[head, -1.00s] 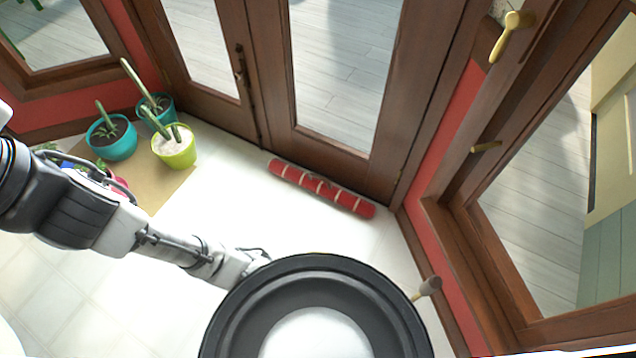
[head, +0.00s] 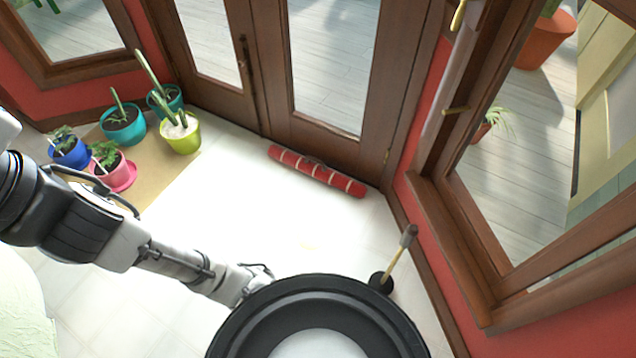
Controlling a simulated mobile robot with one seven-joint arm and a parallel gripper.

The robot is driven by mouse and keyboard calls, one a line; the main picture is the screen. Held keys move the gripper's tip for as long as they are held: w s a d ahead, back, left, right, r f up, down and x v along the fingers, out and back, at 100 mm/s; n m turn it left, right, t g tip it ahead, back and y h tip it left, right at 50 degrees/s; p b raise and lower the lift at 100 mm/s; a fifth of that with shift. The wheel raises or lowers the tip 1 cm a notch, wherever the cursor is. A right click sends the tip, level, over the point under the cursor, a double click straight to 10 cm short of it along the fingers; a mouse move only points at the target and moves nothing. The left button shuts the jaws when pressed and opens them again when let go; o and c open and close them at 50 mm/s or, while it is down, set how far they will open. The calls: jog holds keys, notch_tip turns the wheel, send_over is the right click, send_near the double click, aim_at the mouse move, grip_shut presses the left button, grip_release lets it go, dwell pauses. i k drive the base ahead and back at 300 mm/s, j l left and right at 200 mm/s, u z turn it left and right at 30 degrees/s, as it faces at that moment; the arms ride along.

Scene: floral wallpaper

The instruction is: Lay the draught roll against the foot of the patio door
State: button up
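The draught roll (head: 316,172) is a red cylinder with pale bands. It lies on the white floor along the foot of the brown wooden patio door (head: 322,140), close to its bottom edge. I cannot tell whether it touches the door along its whole length. My gripper (head: 262,272) is at the end of my arm, low in the picture and well short of the roll. Its fingers are small and partly hidden by the dark round part of my own body, so their opening does not show.
Potted plants in teal, lime (head: 181,134), blue (head: 70,153) and pink (head: 112,172) pots stand on a tan mat (head: 150,180) at left. A plunger-like tool (head: 398,256) stands by the right wall. The floor between my arm and the roll is clear.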

aim_at(344, 184)
jog(key=k, duration=0.55)
jog(key=i+j+z, duration=0.1)
jog(key=z, duration=0.35)
jog(key=i+j+z, duration=0.1)
jog(key=z, duration=0.3)
jog(key=i+j+z, duration=0.15)
jog(key=z, duration=0.3)
jog(key=i+j+z, duration=0.1)
jog(key=j+z, duration=0.15)
jog(key=j, duration=0.25)
jog(key=i+j+z, duration=0.1)
jog(key=j+z, duration=0.15)
jog(key=j, duration=0.2)
jog(key=j+z, duration=0.1)
jog(key=j, duration=0.4)
jog(key=i+j+z, duration=0.1)
jog(key=j, duration=0.4)
jog(key=i+j, duration=0.1)
jog(key=j, duration=1.5)
jog(key=i+z, duration=0.05)
jog(key=i, duration=0.05)
